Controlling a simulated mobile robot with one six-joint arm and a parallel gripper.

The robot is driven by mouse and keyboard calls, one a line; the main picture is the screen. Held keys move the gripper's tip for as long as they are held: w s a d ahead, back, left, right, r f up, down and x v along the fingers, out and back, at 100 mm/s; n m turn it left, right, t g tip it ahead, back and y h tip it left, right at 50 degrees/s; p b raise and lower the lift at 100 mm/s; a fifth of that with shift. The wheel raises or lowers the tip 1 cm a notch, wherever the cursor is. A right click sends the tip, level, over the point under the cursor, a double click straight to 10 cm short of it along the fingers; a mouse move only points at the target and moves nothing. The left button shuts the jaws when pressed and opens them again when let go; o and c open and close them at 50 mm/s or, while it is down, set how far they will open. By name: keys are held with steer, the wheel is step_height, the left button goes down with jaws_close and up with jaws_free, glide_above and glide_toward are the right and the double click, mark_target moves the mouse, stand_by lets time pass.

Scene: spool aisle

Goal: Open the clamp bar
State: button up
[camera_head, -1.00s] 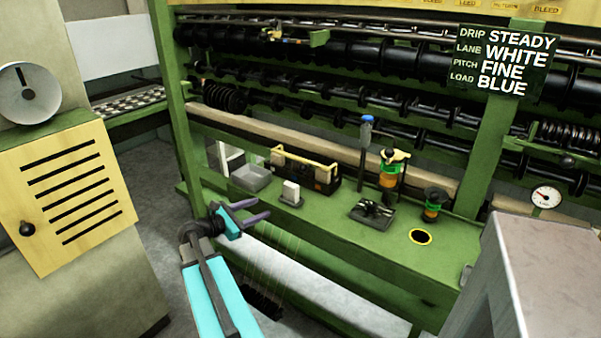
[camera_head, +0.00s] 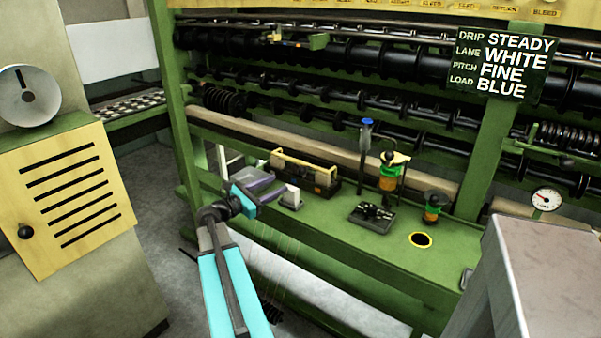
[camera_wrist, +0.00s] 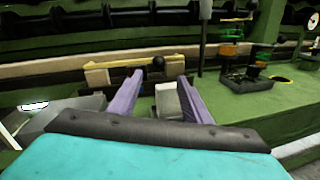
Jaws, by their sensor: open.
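The clamp bar (camera_head: 305,160) is a pale yellow bar lying across a dark box (camera_head: 325,187) on the green bench. My gripper (camera_head: 268,186) is open and empty, in front of the bar and near the grey tray. Its purple fingers (camera_wrist: 160,82) point toward the bar and look apart from it. A small white block (camera_wrist: 167,101) shows between and below the fingers.
A grey tray (camera_head: 248,179) lies left of the box. A blue-topped post (camera_head: 366,140), green-and-orange spools (camera_head: 388,178), a black fixture (camera_head: 371,216) and a yellow-ringed hole (camera_head: 420,240) are to the right. A metal block (camera_head: 540,265) stands at front right.

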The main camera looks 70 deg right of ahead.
mark_target(300, 173)
steer(key=p+x, duration=0.1)
steer(key=x, duration=1.1)
steer(key=shift+s+d, duration=0.1)
steer(key=shift+c, duration=0.4)
